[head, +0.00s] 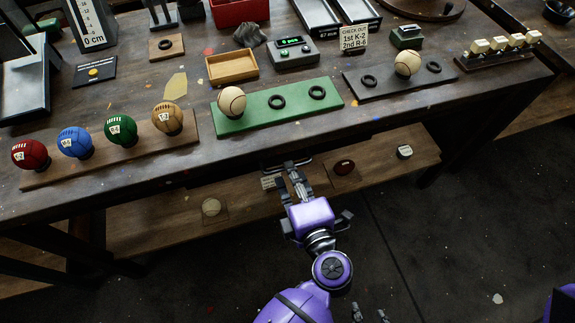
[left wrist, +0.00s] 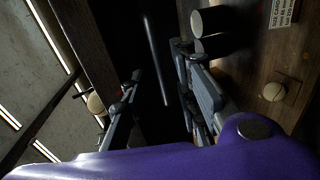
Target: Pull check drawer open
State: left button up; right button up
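The check drawer's dark bar handle (head: 287,165) shows under the table's front edge in the head view. My left gripper (head: 289,182), on a purple arm, reaches up to it from below. In the left wrist view the bar (left wrist: 155,60) runs through the gap between the spread fingers of my left gripper (left wrist: 160,108). The fingers are open, and I cannot tell whether either touches the bar. The drawer front is mostly hidden under the table edge. Two separated fingertips of my right gripper (head: 370,314) show at the bottom of the head view, away from the table.
The table (head: 150,165) holds a rack (head: 110,152) of coloured balls, a green tray (head: 275,108) with a pale ball, and a dark tray (head: 395,80) with another. A lower shelf (head: 245,208) beneath the drawer carries small items. The floor at the right is mostly clear.

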pick_arm(q)
jog(key=shift+x, duration=1.75)
grip_shut()
